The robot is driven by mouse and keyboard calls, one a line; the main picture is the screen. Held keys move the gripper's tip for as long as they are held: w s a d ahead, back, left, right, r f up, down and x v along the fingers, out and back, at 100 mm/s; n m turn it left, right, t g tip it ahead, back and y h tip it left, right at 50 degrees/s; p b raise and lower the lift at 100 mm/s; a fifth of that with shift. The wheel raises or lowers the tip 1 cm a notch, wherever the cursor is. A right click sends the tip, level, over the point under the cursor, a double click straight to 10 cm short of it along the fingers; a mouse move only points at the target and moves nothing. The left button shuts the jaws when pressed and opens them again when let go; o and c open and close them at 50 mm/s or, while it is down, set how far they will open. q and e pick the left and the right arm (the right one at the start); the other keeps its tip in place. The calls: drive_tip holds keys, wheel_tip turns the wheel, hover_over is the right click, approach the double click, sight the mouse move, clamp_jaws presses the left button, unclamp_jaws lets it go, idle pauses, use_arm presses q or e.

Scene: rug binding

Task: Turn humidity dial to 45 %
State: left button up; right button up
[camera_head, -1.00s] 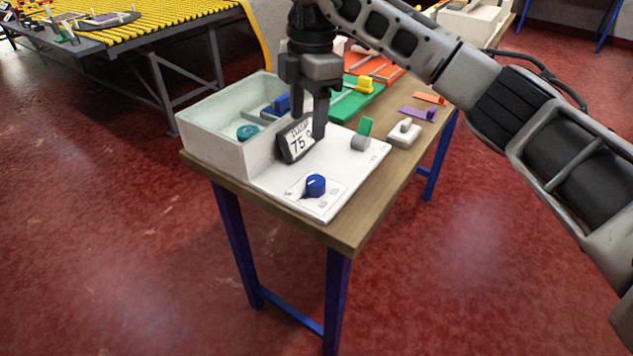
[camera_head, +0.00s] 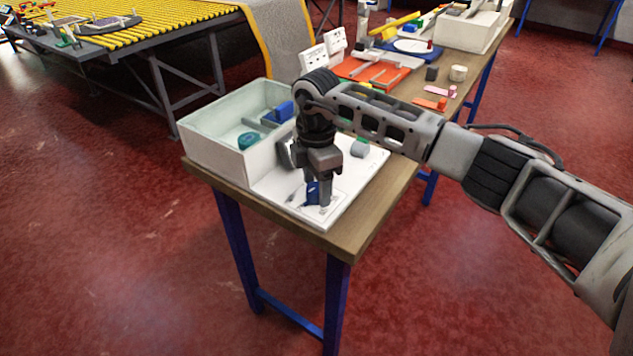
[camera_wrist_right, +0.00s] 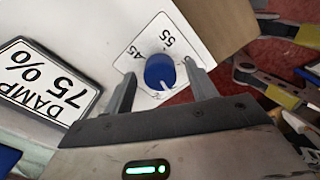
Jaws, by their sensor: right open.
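The blue humidity dial (camera_wrist_right: 158,70) sits on a white panel (camera_wrist_right: 112,20) printed with 45 and 55. A short white mark shows on its lower side in the wrist view, away from both numbers. In the head view the dial (camera_head: 312,190) is partly hidden by my right gripper (camera_head: 318,196). That gripper, also in the wrist view (camera_wrist_right: 160,74), is open, with one finger on each side of the dial; whether they touch it I cannot tell. A dark-framed display (camera_wrist_right: 45,80) reads DAMP 75 %, upside down in the wrist view. My left gripper is not in view.
A white open box (camera_head: 215,140) holding blue and teal pieces stands left of the panel on the wooden table (camera_head: 365,205). A grey block (camera_head: 359,148) is on the panel's far right. Orange trays (camera_head: 375,73) and small parts lie farther back.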

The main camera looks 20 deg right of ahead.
drive_tip(key=shift+f, duration=0.3)
drive_tip(key=c, duration=1)
